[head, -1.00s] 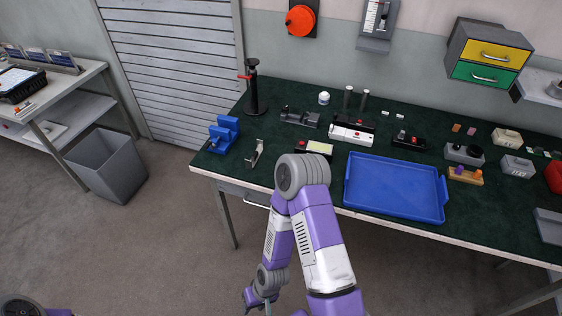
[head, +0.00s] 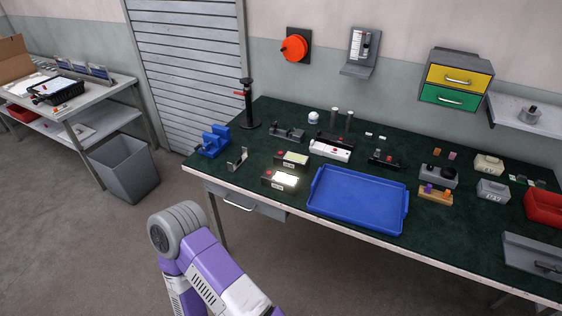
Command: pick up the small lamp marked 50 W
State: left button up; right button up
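Two small dark floodlight housings with pale faces lie near the front edge of the green bench top. The rear housing (head: 293,158) has a yellowish face; the front housing (head: 281,181) has a bright, whitish face. A small round white object (head: 314,117) stands farther back and may be a lamp. I cannot read any 50 W mark in this view, so I cannot tell which thing bears it. One purple and grey arm of mine rises at the bottom, in front of the bench. Neither of my grippers is in view.
A blue tray (head: 358,200) lies empty at the bench front. A blue vise-like block (head: 213,142), a metal bracket (head: 237,158) and a black stand (head: 248,108) are on the left. A white-and-black device (head: 330,150) lies behind the tray. Grey boxes and a red bin (head: 545,207) are at right.

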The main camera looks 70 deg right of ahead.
aim_at(297, 163)
jog(key=z, duration=0.2)
jog(key=i, duration=1.7)
jog(key=z, duration=1.15)
jog(key=i, duration=1.15)
jog(key=z, duration=1.3)
